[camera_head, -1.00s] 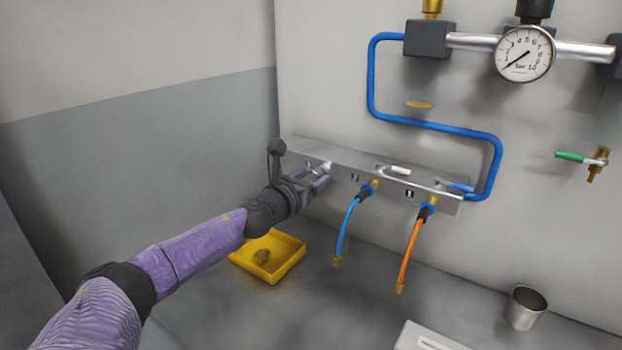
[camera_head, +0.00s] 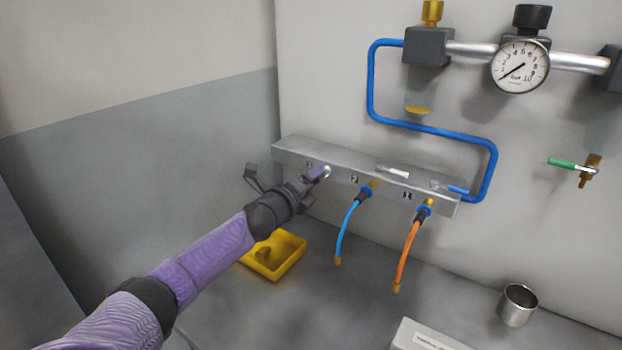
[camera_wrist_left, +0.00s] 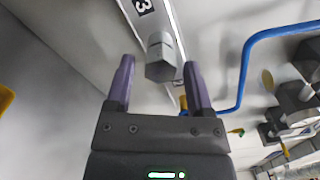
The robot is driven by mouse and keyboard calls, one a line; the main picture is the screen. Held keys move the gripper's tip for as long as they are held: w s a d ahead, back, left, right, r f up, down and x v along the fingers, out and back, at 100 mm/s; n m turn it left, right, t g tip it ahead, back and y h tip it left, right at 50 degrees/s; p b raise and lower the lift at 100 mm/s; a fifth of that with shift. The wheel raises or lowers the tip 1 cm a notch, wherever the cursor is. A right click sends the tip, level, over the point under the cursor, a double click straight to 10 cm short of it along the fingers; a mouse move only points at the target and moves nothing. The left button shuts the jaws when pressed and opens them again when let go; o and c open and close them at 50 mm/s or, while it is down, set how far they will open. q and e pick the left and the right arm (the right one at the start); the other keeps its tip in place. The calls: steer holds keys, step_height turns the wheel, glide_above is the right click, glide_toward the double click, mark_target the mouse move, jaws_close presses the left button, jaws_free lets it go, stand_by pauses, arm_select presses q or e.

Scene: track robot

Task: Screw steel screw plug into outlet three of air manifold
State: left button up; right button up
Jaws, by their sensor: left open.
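The air manifold (camera_head: 340,160) is a long grey metal bar on the back wall, with numbered outlets along its front. In the left wrist view a grey hex-headed steel screw plug (camera_wrist_left: 160,60) sits at the manifold (camera_wrist_left: 172,35) beside the label 3. How deep its thread is in outlet three cannot be seen. My left gripper (camera_head: 322,172) is at the manifold's left end. Its two purple fingers (camera_wrist_left: 159,68) are open, one on each side of the plug's head, with visible gaps. My right gripper is not in view.
A blue hose (camera_head: 345,228) and an orange hose (camera_head: 408,255) hang from the other outlets. A yellow tray (camera_head: 288,262) with a brass-coloured piece stands below my left wrist. A metal cup (camera_head: 517,306) stands at right. A pressure gauge (camera_head: 520,66) is above.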

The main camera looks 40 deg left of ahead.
arm_select(q)
steer(key=n+p, duration=0.4)
steer(key=n, duration=0.7)
steer(key=shift+n, duration=0.4)
steer(key=n+p, duration=0.1)
steer(key=n, duration=1.1)
steer(key=shift+c, duration=0.3)
